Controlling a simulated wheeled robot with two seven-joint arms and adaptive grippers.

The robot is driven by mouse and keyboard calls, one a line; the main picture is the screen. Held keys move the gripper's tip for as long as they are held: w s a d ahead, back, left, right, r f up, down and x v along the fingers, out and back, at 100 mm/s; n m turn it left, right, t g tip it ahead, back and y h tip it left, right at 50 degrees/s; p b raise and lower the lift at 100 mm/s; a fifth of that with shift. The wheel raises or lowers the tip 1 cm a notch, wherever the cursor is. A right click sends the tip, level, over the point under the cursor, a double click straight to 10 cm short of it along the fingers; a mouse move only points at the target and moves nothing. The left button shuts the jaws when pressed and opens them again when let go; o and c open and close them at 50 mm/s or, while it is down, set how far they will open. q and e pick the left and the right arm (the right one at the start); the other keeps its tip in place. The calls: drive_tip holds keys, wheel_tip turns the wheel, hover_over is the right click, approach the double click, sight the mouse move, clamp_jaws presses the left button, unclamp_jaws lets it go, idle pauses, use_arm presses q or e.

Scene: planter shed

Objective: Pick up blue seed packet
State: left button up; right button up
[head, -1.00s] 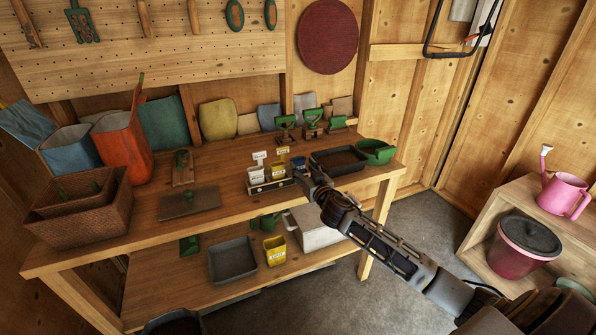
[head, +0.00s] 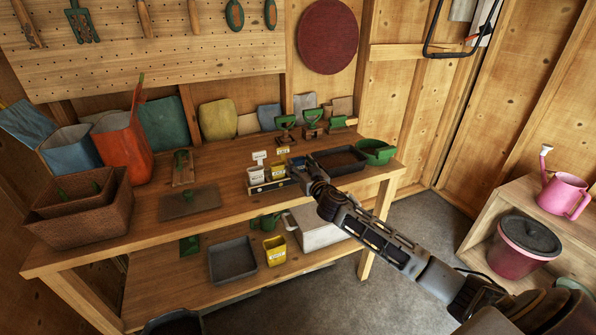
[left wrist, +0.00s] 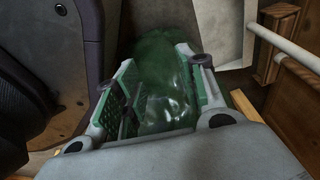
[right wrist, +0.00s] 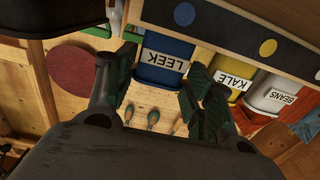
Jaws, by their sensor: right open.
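The blue seed packet (right wrist: 163,58), labelled LEEK, stands in a rack beside a yellow KALE packet (right wrist: 231,77) and a white BEANS packet (right wrist: 272,94). In the head view the blue packet (head: 298,162) is at the right end of the rack, partly hidden by my right gripper (head: 302,168). In the right wrist view my right gripper (right wrist: 158,74) is open, its fingers on either side of the blue packet's lower part; contact cannot be told. My left gripper (left wrist: 160,85) has its fingers apart, with a green glossy shape behind them.
The rack (head: 271,185) stands on the wooden bench (head: 235,205). Small tools stand behind.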

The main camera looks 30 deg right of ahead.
use_arm(q)
drive_tip(key=shift+s, duration=0.1)
use_arm(e)
drive_tip(key=shift+w, duration=1.35)
drive_tip(key=c, duration=0.6)
drive_tip(key=shift+o, duration=0.2)
drive_tip(key=shift+r, duration=0.15)
drive_tip(key=shift+d+r, duration=0.1)
drive_tip(key=shift+r, duration=0.5)
use_arm(q)
drive_tip(key=shift+s+a+f+p, duration=0.25)
drive_tip(key=shift+s+a+p, duration=0.35)
drive_tip(key=shift+s, duration=0.35)
drive_tip(key=shift+s+a+f+p, duration=0.25)
drive_tip(key=shift+s+a+p, duration=0.2)
drive_tip(key=shift+s+a, duration=0.35)
use_arm(e)
wheel_tip(320, 180, up, 9)
drive_tip(key=shift+f, duration=0.2)
